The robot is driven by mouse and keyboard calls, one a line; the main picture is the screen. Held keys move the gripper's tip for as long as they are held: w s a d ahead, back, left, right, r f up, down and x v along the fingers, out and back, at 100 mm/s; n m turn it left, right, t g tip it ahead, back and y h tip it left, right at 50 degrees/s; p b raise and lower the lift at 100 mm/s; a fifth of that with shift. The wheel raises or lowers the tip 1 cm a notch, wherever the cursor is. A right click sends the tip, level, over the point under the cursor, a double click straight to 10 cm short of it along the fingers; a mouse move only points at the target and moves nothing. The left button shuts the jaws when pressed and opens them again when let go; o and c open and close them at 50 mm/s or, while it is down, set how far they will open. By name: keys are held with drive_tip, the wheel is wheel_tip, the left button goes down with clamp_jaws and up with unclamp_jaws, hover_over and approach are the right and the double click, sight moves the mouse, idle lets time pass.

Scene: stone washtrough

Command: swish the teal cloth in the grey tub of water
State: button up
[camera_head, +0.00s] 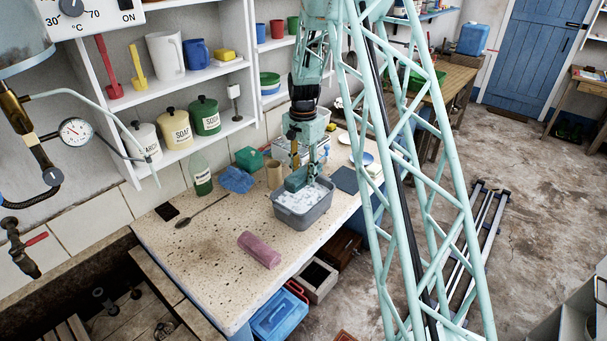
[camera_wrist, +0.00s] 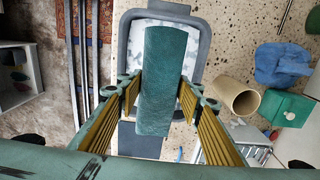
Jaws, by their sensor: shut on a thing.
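The teal cloth (camera_wrist: 163,80) is a folded strip between the ribbed fingers of my gripper (camera_wrist: 159,97) in the wrist view. My gripper (camera_head: 308,172) is shut on it and points down at the tub in the head view, where the cloth (camera_head: 296,181) shows at its fingertips. The grey tub (camera_head: 303,224) stands on the speckled counter and holds water with white suds. The cloth is over the tub's back part; I cannot tell whether its lower end touches the water. In the wrist view the cloth hides the middle of the tub (camera_wrist: 121,40).
A pink roll (camera_head: 260,249) lies front left of the tub. A dark flat square (camera_head: 345,180) lies right. The counter's front left is mostly clear.

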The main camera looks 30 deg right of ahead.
drive_tip(key=shift+f, duration=0.15)
drive_tip(key=shift+f+b, duration=3.05)
drive_tip(key=shift+f, duration=3.95)
drive_tip(key=shift+a, duration=0.1)
drive_tip(key=shift+s+a, duration=0.35)
drive_tip(key=shift+a, duration=0.5)
drive_tip(key=shift+d, duration=0.15)
drive_tip(key=shift+w+d, duration=0.35)
drive_tip(key=shift+d, duration=0.55)
drive_tip(key=shift+w+d, duration=0.35)
drive_tip(key=shift+d, duration=0.5)
drive_tip(key=shift+a, duration=0.1)
